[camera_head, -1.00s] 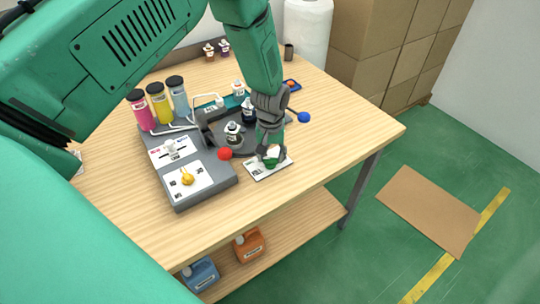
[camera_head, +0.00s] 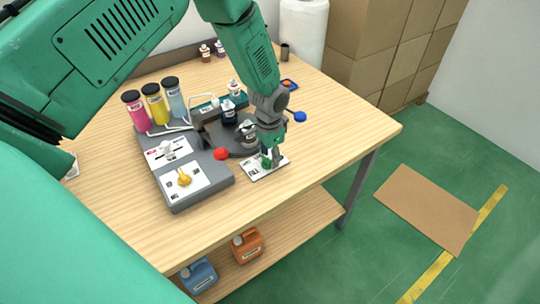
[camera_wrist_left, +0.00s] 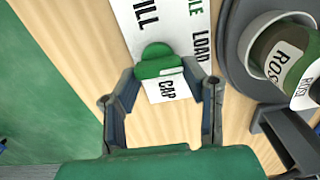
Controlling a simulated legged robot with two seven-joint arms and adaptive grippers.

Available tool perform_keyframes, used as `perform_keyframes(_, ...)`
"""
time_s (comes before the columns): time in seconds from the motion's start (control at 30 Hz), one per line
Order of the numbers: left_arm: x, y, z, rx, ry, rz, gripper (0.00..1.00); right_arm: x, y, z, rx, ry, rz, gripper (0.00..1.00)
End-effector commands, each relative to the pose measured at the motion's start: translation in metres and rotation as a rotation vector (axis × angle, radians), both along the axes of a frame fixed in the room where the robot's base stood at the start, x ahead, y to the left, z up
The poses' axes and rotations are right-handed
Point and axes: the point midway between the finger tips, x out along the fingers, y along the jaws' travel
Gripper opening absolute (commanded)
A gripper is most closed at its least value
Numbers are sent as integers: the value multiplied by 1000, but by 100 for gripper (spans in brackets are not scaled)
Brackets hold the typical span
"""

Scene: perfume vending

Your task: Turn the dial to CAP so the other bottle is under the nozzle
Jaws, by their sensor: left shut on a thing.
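The green dial (camera_wrist_left: 158,58) sits on a white card (camera_wrist_left: 170,25) lettered FILL, LOAD and CAP; CAP is nearest my wrist. My left gripper (camera_wrist_left: 161,78) is shut on the dial from both sides, and in the head view it (camera_head: 268,158) reaches down onto the card. I cannot tell exactly which word the dial points to. Beside it is the dark round turntable (camera_head: 232,146). It carries a dark bottle (camera_head: 229,112) near the grey nozzle arm (camera_head: 201,120) and a grey-white bottle (camera_head: 248,128) near my gripper. A bottle labelled ROS (camera_wrist_left: 285,55) stands in a cup there.
A grey console (camera_head: 203,195) with a yellow knob (camera_head: 184,178) and a red ball (camera_head: 221,154) stands left of my gripper. Pink (camera_head: 136,112), yellow and blue cylinders stand behind. A blue ball (camera_head: 300,116) is to the right. The table's front right is clear.

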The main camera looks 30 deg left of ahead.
Motion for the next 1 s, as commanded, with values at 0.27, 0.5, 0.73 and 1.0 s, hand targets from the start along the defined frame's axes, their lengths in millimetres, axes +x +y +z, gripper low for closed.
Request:
perform_keyframes(0.27,-6,0,-2,1,13,-261,9,0,0,0,0,0,0,42)
perform_keyframes(0.5,-7,1,-2,1,13,-489,9,0,0,1,0,0,0,42)
perform_keyframes(0.73,-7,1,-2,2,12,-706,9,0,0,2,0,0,0,42)
perform_keyframes(1.0,-8,2,-2,2,12,-962,9,0,0,4,0,0,0,42)
